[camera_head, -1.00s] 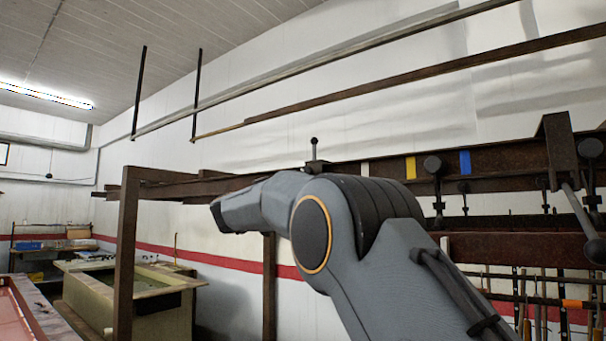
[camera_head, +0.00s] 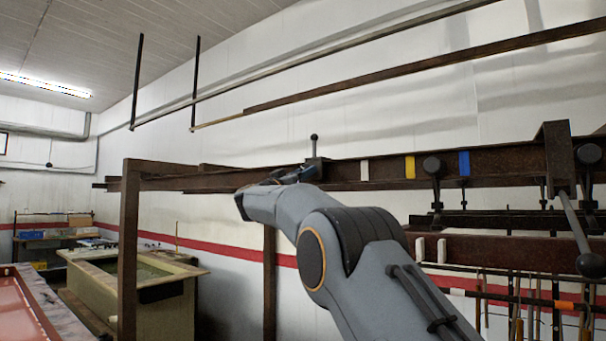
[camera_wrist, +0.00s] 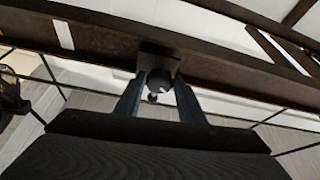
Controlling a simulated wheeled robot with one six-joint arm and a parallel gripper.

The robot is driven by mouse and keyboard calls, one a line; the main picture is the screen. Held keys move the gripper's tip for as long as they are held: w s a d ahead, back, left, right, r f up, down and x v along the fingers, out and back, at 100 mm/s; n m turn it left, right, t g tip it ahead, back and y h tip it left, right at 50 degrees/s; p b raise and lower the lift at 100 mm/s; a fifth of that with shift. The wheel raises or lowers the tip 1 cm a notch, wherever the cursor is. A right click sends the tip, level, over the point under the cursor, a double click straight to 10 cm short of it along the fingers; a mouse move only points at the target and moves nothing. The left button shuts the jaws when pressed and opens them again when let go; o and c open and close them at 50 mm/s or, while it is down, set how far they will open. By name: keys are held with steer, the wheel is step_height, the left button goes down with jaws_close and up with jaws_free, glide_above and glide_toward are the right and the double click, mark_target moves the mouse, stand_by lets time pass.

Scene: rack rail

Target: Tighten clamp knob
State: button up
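The rail (camera_head: 340,172) is a long dark brown beam with white, yellow and blue marks. A dark clamp block with a ball-topped lever (camera_head: 314,150) sits on it. My gripper (camera_head: 298,176) is close by, partly hidden behind my arm. In the wrist view a dark clamp block (camera_wrist: 159,62) hangs on the rail (camera_wrist: 100,42). A rounded knob (camera_wrist: 158,86) shows below it, between the two fingers of my gripper (camera_wrist: 160,92). The fingers are spread on either side, and I see no clear grip. Whether they touch the knob is hard to tell.
Another clamp with a round black knob (camera_head: 432,166) hangs further right. A large clamp with a long ball-ended lever (camera_head: 575,215) is at the far right. A brown post (camera_head: 128,250) and a greenish tub (camera_head: 165,285) stand left. Tools hang at lower right.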

steer(key=c, duration=0.6)
steer(key=shift+w+a+m+g+h, duration=0.1)
steer(key=shift+m+g+h, duration=0.3)
steer(key=shift+m, duration=0.7)
steer(key=shift+a+m+g+h, duration=0.1)
steer(key=shift+m+g+h, duration=0.3)
steer(key=shift+m, duration=0.7)
steer(key=shift+h, duration=0.3)
steer(key=o, duration=1.1)
steer(key=shift+c, duration=0.2)
steer(key=b+v, duration=0.5)
steer(key=v, duration=0.2)
steer(key=shift+s+f+b, duration=0.2)
steer(key=shift+s+b, duration=0.1)
steer(key=shift+s, duration=0.05)
